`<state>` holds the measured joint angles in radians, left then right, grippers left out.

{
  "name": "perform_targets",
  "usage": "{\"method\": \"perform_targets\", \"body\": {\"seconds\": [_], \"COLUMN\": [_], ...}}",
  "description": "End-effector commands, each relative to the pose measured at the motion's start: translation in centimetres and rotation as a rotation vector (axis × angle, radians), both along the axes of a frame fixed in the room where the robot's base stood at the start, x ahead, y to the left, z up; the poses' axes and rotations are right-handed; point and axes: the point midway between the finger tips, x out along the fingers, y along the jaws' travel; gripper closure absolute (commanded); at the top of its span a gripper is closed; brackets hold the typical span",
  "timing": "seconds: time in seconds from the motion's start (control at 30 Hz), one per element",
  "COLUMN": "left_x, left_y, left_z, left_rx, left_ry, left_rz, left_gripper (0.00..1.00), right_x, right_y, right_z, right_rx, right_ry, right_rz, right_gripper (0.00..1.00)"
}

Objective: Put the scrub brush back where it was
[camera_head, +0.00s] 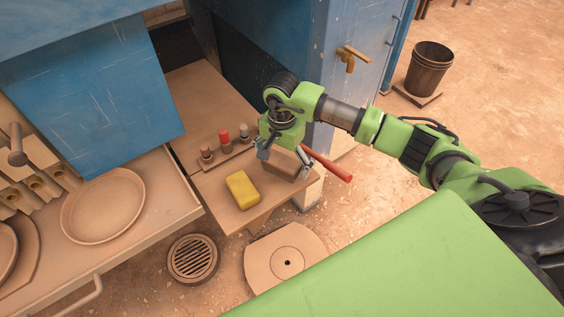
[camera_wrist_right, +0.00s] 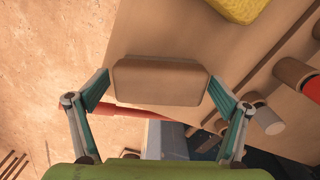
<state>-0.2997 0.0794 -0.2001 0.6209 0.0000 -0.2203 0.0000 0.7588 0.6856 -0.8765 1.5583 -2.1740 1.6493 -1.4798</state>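The scrub brush seems to be the brown block (camera_head: 284,163) on the small brown side shelf (camera_head: 243,215), in the head view. The same block (camera_wrist_right: 160,82) shows in the middle of the right wrist view; bristles cannot be made out. My right gripper (camera_head: 285,160) points down over it, one finger on each side. In the wrist view both fingertips (camera_wrist_right: 159,78) lie close against the block's two ends; contact is not clear. Whether the block rests on the shelf or is slightly above it is not clear. My left gripper is not in view.
A yellow sponge (camera_head: 242,189) lies beside the block. A rack with knobbed pegs (camera_head: 225,149), one red, stands behind. A red bar (camera_head: 328,165) passes close to the gripper. A blue cabinet (camera_head: 346,100) stands behind my arm. A round plate (camera_head: 103,205) lies on the left.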

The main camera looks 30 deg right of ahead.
Motion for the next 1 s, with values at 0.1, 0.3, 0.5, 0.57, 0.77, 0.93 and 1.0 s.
{"method": "perform_targets", "body": {"seconds": [0.1, 0.3, 0.5, 0.57, 0.77, 0.93, 1.0], "left_x": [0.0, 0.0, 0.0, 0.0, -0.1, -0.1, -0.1], "left_y": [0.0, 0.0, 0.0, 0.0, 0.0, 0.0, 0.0], "left_z": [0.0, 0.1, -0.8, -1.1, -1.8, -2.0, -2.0], "left_rx": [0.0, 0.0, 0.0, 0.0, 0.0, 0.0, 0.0], "left_ry": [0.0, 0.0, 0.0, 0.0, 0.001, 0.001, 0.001], "left_rz": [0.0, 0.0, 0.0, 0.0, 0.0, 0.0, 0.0], "left_gripper": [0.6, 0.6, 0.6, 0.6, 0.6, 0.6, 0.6], "right_x": [0.0, 0.1, 0.2, 0.2, 0.1, 0.0, 0.0], "right_y": [0.0, 0.0, -0.1, 0.0, 0.0, 0.0, 0.0], "right_z": [0.0, 1.0, 5.0, 6.3, 10.2, 11.9, 12.2], "right_rx": [0.0, 0.0, -0.001, -0.001, 0.0, 0.0, 0.0], "right_ry": [0.0, -0.004, -0.006, -0.006, -0.004, -0.001, 0.0], "right_rz": [0.0, 0.0, 0.001, 0.001, 0.001, -0.001, 0.0], "right_gripper": [0.07, 0.07, 0.07, 0.07, 0.07, 0.07, 0.07]}}
